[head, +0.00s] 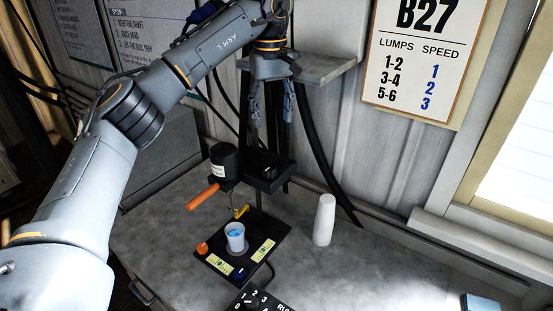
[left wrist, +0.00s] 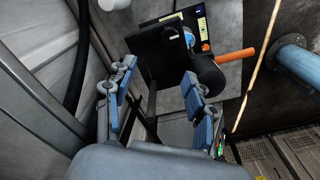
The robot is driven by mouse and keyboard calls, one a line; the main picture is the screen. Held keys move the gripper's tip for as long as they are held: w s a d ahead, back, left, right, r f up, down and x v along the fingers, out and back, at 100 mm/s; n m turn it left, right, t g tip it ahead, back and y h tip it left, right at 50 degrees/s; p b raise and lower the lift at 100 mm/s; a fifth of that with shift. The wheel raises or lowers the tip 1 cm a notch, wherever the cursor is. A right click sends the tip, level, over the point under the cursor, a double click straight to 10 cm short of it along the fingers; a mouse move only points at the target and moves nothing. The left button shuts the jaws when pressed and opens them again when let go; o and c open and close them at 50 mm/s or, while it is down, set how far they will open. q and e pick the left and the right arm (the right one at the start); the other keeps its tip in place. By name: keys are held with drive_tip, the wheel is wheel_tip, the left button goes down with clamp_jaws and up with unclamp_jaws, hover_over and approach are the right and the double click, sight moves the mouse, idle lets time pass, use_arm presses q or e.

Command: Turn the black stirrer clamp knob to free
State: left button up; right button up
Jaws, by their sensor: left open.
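The disperser column has a dark carriage block (head: 272,180) with a small dark raised part on top. I cannot make out for sure which part is the black stirrer clamp knob. A black cylindrical motor (head: 224,162) with a white label sits at the carriage's left; it also shows in the left wrist view (left wrist: 208,75). An orange handle (head: 202,196) sticks out below it. My left gripper (head: 271,114) hangs fingers down above the carriage, open and empty, touching nothing that I can see. In the left wrist view its fingers (left wrist: 158,72) are spread apart. My right gripper is not in view.
A cup with blue contents (head: 235,236) stands on the black base (head: 272,228). A white stack, perhaps cups (head: 324,220), stands to the right. Dark hoses (head: 325,165) hang behind the column. A grey shelf (head: 315,70) juts from the wall. The bench right of the stack is mostly clear.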

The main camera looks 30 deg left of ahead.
sight(269, 167)
use_arm(q)
drive_tip(key=f, duration=0.2)
drive_tip(key=s+f+p, duration=0.1)
drive_tip(key=f, duration=0.1)
drive_tip(key=s+f+p, duration=0.1)
drive_tip(key=f, duration=0.2)
drive_tip(key=shift+s+a, duration=0.15)
drive_tip(key=shift+s, duration=0.1)
drive_tip(key=f, duration=0.1)
drive_tip(key=f+p, duration=0.1)
drive_tip(key=f, duration=0.1)
drive_tip(key=shift+w+f, duration=0.25)
drive_tip(key=shift+w, duration=0.05)
wheel_tip(269, 167, down, 2)
drive_tip(key=shift+f+p, duration=0.2)
drive_tip(key=shift+p, duration=0.35)
drive_tip(key=shift+f, duration=0.1)
drive_tip(key=shift+c, duration=0.4)
drive_tip(key=c, duration=0.7)
clamp_jaws()
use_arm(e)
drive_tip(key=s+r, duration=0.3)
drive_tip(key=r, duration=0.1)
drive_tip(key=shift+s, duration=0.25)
